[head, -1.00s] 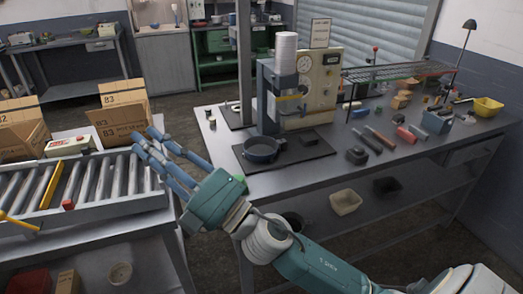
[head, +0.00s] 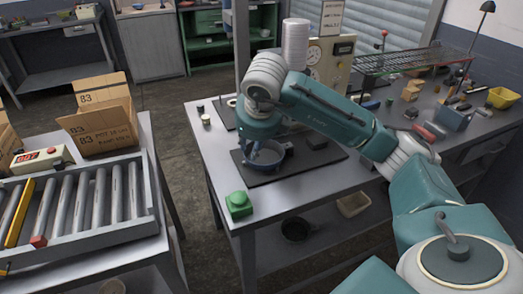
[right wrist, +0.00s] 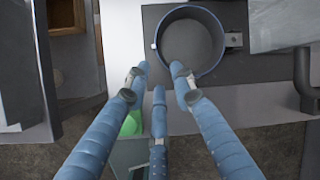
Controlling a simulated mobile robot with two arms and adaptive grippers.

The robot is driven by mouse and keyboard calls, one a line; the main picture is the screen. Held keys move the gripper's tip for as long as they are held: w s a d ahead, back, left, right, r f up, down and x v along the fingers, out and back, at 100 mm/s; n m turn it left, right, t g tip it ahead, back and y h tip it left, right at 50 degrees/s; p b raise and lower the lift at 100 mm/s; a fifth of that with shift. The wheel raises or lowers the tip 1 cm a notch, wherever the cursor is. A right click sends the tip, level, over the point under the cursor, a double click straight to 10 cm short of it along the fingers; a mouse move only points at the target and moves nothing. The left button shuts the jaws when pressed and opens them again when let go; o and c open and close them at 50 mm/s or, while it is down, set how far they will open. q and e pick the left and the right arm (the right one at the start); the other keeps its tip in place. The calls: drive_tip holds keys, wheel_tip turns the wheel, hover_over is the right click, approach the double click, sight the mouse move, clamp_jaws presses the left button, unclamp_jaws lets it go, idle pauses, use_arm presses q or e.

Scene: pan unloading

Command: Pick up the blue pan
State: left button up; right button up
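The blue pan (head: 271,159) sits on a dark mat (head: 327,158) at the table's left front, partly hidden behind my right gripper (head: 257,148). In the right wrist view the pan (right wrist: 218,62) is seen from above, round and empty, with a small pale fitting on its right side. My right gripper's blue fingers (right wrist: 158,78) are spread with nothing between them. The right fingertip overlaps the pan's near rim in the picture; I cannot tell if it touches. My left gripper is not in view.
A green button box (head: 238,204) stands at the table's front left corner. A machine with a gauge (head: 331,58) and a white stacked column (head: 296,42) stands behind the pan. A roller conveyor (head: 85,205) with cardboard boxes (head: 104,122) is on the left, across a floor gap.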

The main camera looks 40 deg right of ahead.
sight(250, 161)
drive_tip(key=x, duration=0.3)
drive_tip(key=shift+s+a+f+p, duration=0.15)
drive_tip(key=shift+s+f+p, duration=0.1)
drive_tip(key=shift+p, duration=0.1)
drive_tip(key=shift+w+f, duration=0.2)
drive_tip(key=shift+f, duration=0.1)
drive_tip(key=shift+w+d+f, duration=0.2)
drive_tip(key=shift+f, duration=0.05)
drive_tip(key=p+x, duration=0.1)
drive_tip(key=x, duration=0.1)
drive_tip(key=p+x, duration=0.1)
drive_tip(key=x, duration=0.1)
drive_tip(key=shift+w+d, duration=0.25)
drive_tip(key=shift+w, duration=0.05)
drive_tip(key=shift+w+f, duration=0.15)
drive_tip(key=shift+f, duration=0.05)
clamp_jaws()
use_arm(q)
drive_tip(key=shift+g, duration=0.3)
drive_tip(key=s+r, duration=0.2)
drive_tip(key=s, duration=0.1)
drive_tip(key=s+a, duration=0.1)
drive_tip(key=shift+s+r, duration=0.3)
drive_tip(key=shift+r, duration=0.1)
